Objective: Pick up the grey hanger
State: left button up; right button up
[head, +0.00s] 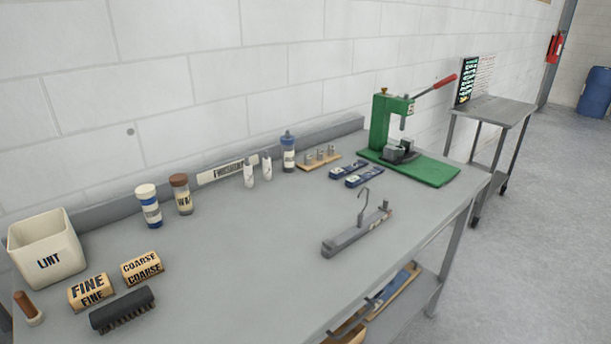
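The grey hanger (355,232) lies on the grey workbench (250,255), right of the middle and near the front edge. It has a long grey bar with a thin metal hook standing up from it and a small clip or post at its far right end. Nothing touches or covers it. Neither of my grippers shows in the head view.
A green press (392,130) with a red handle stands behind the hanger, with blue packets (364,175) nearby. Bottles line the back. The bench middle is clear.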

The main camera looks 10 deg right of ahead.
aim_at(330, 247)
jog(key=i+l+u, duration=0.1)
jog(key=l+u, duration=0.2)
jog(key=l, duration=0.7)
jog(key=l+u, duration=0.35)
jog(key=l, duration=0.65)
